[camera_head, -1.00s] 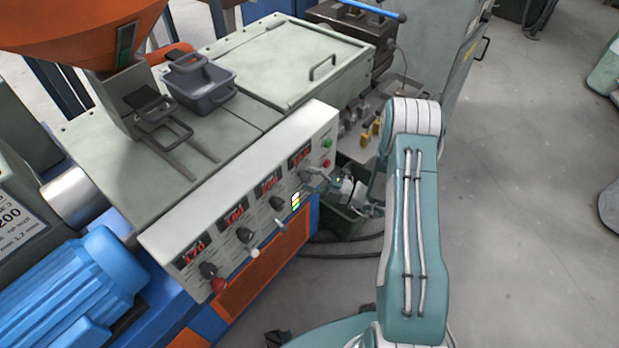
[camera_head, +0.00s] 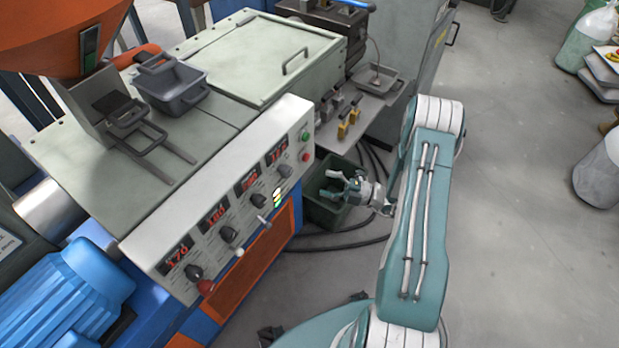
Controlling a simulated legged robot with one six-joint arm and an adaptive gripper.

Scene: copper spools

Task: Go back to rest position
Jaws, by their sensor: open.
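My gripper (camera_head: 336,186) is at the end of my teal arm, right of the machine's control panel (camera_head: 225,203). It points left, and its fingers are spread with nothing visible between them. In the picture it overlaps a dark green bin (camera_head: 322,211) on the floor. I cannot tell how high above the bin it is. My upper arm link hides part of the floor on the right.
The machine (camera_head: 190,150) with knobs and red displays fills the left. A grey tray (camera_head: 181,101) sits on its top. A small shelf (camera_head: 365,118) carries yellow-handled parts (camera_head: 349,122). Cables lie behind the bin. Open floor (camera_head: 525,200) is right, with white sacks (camera_head: 600,165) at its edge.

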